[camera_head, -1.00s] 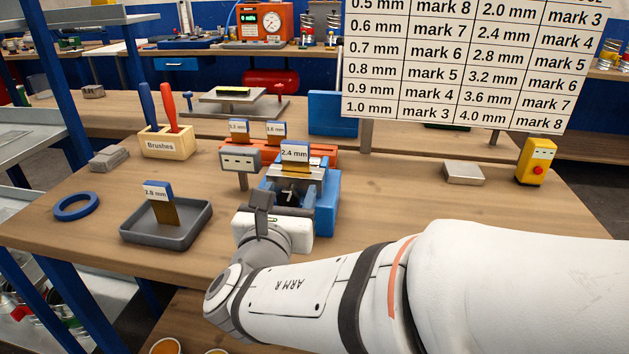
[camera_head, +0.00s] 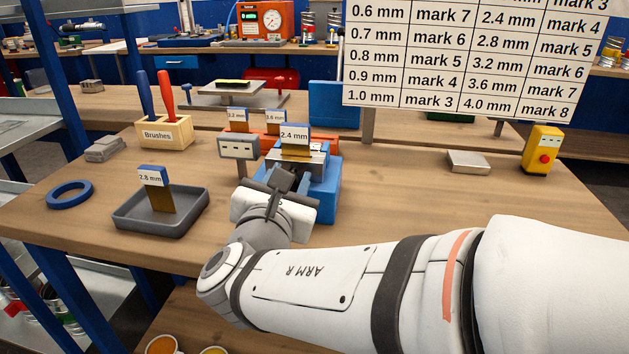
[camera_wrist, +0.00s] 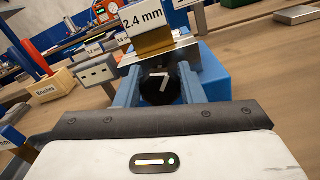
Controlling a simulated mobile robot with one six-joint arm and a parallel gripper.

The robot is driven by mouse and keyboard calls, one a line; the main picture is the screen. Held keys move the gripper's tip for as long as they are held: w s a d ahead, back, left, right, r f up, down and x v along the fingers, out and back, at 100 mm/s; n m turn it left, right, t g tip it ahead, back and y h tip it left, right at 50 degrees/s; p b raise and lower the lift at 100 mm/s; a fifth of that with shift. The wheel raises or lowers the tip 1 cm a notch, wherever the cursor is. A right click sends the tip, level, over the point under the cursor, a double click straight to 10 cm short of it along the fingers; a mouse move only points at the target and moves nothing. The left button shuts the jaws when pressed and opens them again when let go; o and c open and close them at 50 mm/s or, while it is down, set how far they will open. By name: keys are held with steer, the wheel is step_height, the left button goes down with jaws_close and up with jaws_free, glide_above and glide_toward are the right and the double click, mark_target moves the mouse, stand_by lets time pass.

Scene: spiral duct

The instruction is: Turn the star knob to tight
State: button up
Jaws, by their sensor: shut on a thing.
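The star knob is a dark, rounded part with a white line mark on its face. In the wrist view the knob (camera_wrist: 160,86) sits between the two blue-grey fingers of my gripper (camera_wrist: 159,77), which are shut on it. The knob is on the front of a blue fixture (camera_head: 326,190), which holds a brass-coloured plate tagged 2.4 mm (camera_head: 295,137). In the head view my gripper (camera_head: 283,180) is at the fixture's front, and my wrist hides the knob. The knob's outer edges are partly covered, and I cannot read a tight marking.
A grey tray (camera_head: 125,221) with a 2.8 mm plate (camera_head: 160,198) lies left of the fixture. A grey box on a post (camera_head: 238,148) stands close by its left. Orange rack, brushes holder (camera_head: 177,134) and blue ring (camera_head: 70,195) are further off. Bench at right is mostly clear.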

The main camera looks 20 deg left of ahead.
steer(key=shift+m+b, duration=0.5)
steer(key=shift+m, duration=0.3)
steer(key=o, duration=1)
steer(key=shift+s+d+p, duration=0.15)
steer(key=shift+s+p, duration=0.05)
steer(key=shift+s, duration=1.1)
steer(key=shift+s+d+p, duration=0.2)
steer(key=shift+s, duration=1.05)
steer(key=shift+s+d+p, duration=0.15)
steer(key=shift+s+p, duration=0.05)
steer(key=shift+s, duration=1.1)
